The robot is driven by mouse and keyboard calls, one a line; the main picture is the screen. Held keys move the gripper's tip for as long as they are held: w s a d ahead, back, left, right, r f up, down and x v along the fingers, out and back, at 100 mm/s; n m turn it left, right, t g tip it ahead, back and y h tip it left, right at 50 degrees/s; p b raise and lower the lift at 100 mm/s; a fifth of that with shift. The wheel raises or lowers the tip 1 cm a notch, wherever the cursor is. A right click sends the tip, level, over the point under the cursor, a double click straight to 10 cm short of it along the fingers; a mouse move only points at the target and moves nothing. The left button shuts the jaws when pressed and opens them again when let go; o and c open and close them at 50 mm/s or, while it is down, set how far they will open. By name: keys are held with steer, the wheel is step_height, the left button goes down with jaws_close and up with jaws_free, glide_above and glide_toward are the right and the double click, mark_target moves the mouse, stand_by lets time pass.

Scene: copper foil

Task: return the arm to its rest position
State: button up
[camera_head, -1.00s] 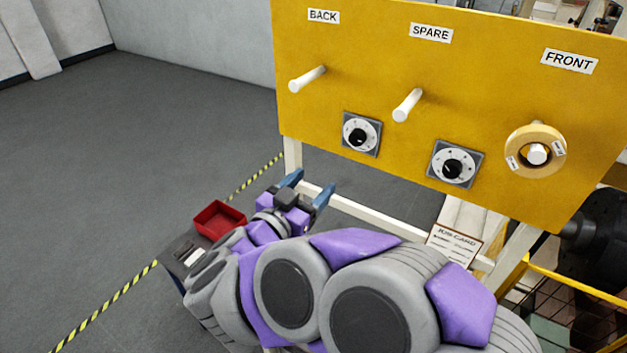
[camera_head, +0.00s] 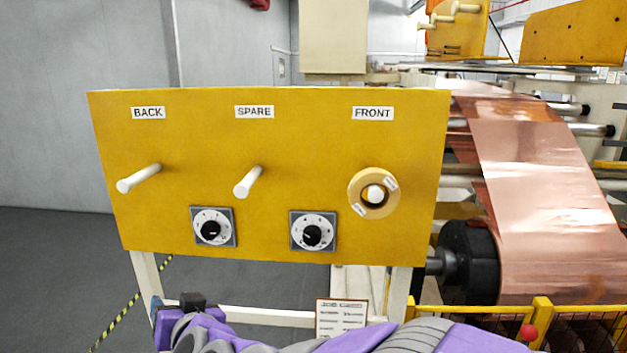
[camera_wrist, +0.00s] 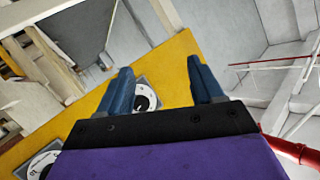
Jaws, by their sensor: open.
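My gripper shows in the wrist view (camera_wrist: 160,85), its two blue fingers spread apart with nothing between them. In the head view only a small part of it shows at the bottom left, below the yellow panel (camera_head: 300,145); most of the fingers are out of frame. My purple and grey arm lies low along the bottom edge. In the wrist view the yellow panel and a dial (camera_wrist: 146,94) lie beyond the fingers, apart from them.
The panel has pegs under BACK (camera_head: 138,179) and SPARE (camera_head: 248,181), and a tape ring (camera_head: 356,190) on the FRONT peg. Two dials sit below. A job card (camera_head: 340,315) stands near my arm. Copper foil (camera_head: 545,190) and a yellow rail (camera_head: 480,311) are at right. Floor at left is clear.

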steer(key=s+d+f+g+h+b, duration=0.2)
steer(key=s+d+f+g+b, duration=0.3)
steer(key=d+f, duration=0.55)
steer(key=s+d+f+g+h+b, duration=0.3)
steer(key=s+d+f, duration=0.55)
steer(key=d, duration=0.35)
steer(key=s+d+f+m+g+h+b, duration=0.1)
steer(key=s+d+f+g+h, duration=0.1)
steer(key=s+d, duration=0.5)
steer(key=s+d+f+m+g+h+b, duration=0.1)
steer(key=s+d+f+m+g+b, duration=0.1)
steer(key=s+d+f, duration=0.3)
steer(key=s+d+g, duration=0.1)
steer(key=s+d, duration=0.1)
steer(key=d, duration=0.1)
steer(key=shift+s+f+h, duration=0.15)
steer(key=shift+s+h, duration=0.2)
steer(key=shift+h, duration=0.05)
